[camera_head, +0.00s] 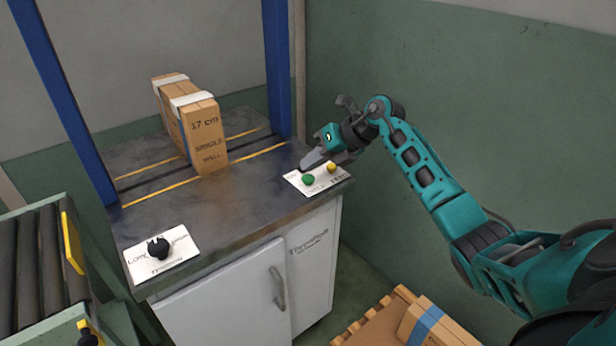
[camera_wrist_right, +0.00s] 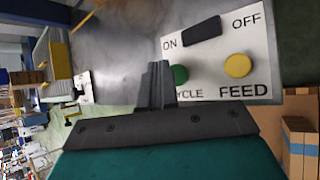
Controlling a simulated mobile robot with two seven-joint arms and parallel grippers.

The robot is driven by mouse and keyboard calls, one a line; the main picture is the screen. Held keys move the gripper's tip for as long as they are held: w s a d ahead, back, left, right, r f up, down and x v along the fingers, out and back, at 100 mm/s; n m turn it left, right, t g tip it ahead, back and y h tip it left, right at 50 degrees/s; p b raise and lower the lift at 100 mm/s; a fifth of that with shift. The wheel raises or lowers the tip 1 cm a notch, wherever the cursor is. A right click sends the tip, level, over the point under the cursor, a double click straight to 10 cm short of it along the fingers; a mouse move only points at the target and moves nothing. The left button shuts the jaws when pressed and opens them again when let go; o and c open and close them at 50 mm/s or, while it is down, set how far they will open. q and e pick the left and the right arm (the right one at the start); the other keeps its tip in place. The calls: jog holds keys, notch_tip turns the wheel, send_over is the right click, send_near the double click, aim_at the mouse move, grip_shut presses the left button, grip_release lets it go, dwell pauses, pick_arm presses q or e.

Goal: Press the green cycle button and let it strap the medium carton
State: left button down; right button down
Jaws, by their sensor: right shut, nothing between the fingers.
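The green cycle button (camera_head: 308,180) sits on a white panel (camera_head: 291,183) at the right front corner of the strapping table, left of a yellow feed button (camera_head: 331,167). My right gripper (camera_head: 312,160) is shut and empty, just behind the green button. In the right wrist view the closed fingers (camera_wrist_right: 158,85) lie beside the green button (camera_wrist_right: 180,75) and cover part of its label; I cannot tell if they touch. The carton (camera_head: 205,140), marked 17 cm single wall, stands upright on the table (camera_head: 215,205) within the blue arch (camera_head: 277,70). A blue band shows along its left side. My left gripper is not in view.
A black dial (camera_head: 158,247) on a white plate sits at the table's front left. A roller conveyor (camera_head: 40,270) stands at the lower left. A strapped carton (camera_head: 435,330) lies on a pallet at the bottom right. A green wall is behind my right arm.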

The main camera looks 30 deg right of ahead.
aim_at(313, 178)
jog(key=shift+f, duration=0.1)
jog(key=shift+f, duration=0.35)
jog(key=shift+f+b, duration=0.45)
jog(key=shift+f, duration=0.15)
dwell(0.8)
jog(key=shift+r, duration=0.1)
jog(key=shift+r+p, duration=0.85)
jog(key=shift+r, duration=0.05)
notch_tip(313, 178, up, 5)
jog(key=p, duration=0.4)
jog(key=shift+r, duration=0.1)
dwell(0.4)
